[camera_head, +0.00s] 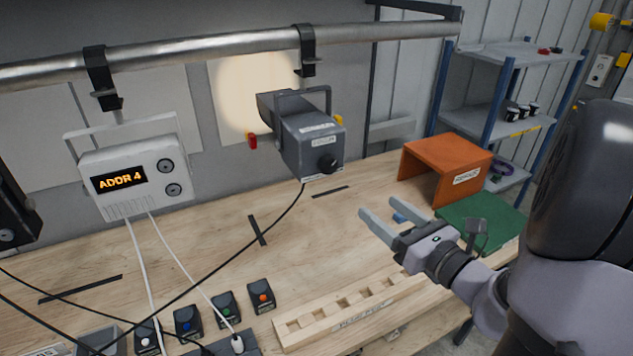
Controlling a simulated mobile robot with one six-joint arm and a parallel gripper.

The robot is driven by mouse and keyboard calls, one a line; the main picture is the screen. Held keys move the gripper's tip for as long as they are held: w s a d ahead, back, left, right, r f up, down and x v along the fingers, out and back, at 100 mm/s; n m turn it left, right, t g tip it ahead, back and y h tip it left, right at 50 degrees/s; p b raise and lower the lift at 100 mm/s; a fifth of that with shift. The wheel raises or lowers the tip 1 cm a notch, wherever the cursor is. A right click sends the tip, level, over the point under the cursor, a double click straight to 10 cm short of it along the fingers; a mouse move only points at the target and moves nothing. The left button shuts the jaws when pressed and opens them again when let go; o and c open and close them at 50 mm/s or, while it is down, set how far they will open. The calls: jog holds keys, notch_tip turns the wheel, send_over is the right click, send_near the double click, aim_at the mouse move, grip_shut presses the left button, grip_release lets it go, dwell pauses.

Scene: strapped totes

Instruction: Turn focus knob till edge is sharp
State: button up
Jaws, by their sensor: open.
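A dark grey lamp housing (305,137) hangs from the overhead pipe by a clamp. A round black focus knob (327,164) sits on its face toward me, below a small label. A pale round patch of light (256,88) shows on the wall panel behind the lamp, and the lamp hides part of it. Its border looks soft. My gripper (377,217) is open and empty over the right part of the bench, to the right of and below the knob, apart from it.
A white box (132,177) reading "ADDR 4" hangs at left. Cables cross the wooden bench (215,225). A slotted wooden block (345,308) and several small coloured-button boxes line the front. An orange stand (445,160) and green mat (482,220) are at right.

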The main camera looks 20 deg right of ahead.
jog(key=b, duration=0.3)
jog(key=p, duration=0.8)
send_near(331, 166)
jog(key=shift+h, duration=0.3)
jog(key=w, duration=0.3)
jog(key=w+a, duration=0.1)
jog(key=w, duration=0.5)
jog(key=shift+a+f, duration=0.1)
jog(key=shift+a, duration=0.15)
jog(key=shift+c, duration=0.4)
